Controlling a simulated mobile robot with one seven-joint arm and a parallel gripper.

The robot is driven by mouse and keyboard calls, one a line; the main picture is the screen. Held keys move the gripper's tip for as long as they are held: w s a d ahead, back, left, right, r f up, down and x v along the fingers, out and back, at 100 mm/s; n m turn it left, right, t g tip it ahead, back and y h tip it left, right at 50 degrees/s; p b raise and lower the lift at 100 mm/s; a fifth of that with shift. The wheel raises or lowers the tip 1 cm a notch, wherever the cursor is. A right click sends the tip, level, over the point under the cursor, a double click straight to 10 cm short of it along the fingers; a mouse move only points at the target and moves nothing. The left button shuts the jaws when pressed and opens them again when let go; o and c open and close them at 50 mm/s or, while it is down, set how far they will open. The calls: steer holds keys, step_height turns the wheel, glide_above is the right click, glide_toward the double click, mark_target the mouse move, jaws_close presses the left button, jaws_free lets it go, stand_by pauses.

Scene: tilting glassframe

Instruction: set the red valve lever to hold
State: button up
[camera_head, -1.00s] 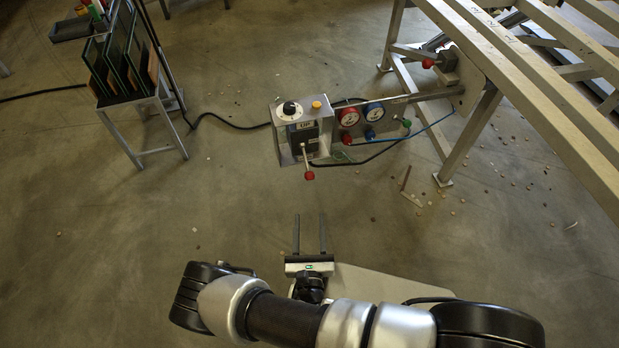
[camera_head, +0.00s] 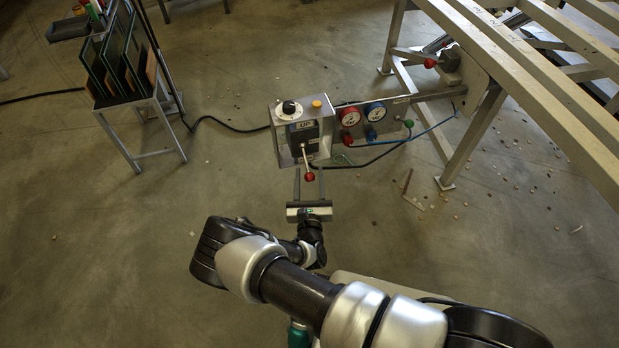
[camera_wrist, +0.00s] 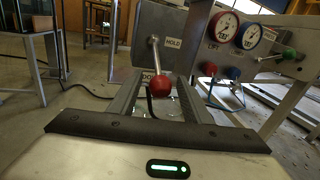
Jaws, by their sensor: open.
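The red valve lever is a metal rod with a red ball (camera_head: 310,177), sticking out of the front of a grey control box (camera_head: 283,148). In the wrist view its red ball (camera_wrist: 160,87) hangs between my two fingers, with a HOLD label (camera_wrist: 173,43) to the right of the rod. A lower label, partly hidden, shows behind the ball. An UP label (camera_head: 304,125) sits on the box top. My gripper (camera_head: 310,170) is open, its fingers on either side of the ball. I cannot tell whether they touch it.
A red gauge (camera_head: 349,117) and a blue gauge (camera_head: 374,111) sit right of the box, with a green-knobbed handle (camera_head: 408,123) and hoses. A slatted tilting frame (camera_head: 540,75) stands at right. A rack of glass panes (camera_head: 125,55) stands at left.

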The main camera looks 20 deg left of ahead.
steer(key=shift+w, duration=0.1)
jaws_close()
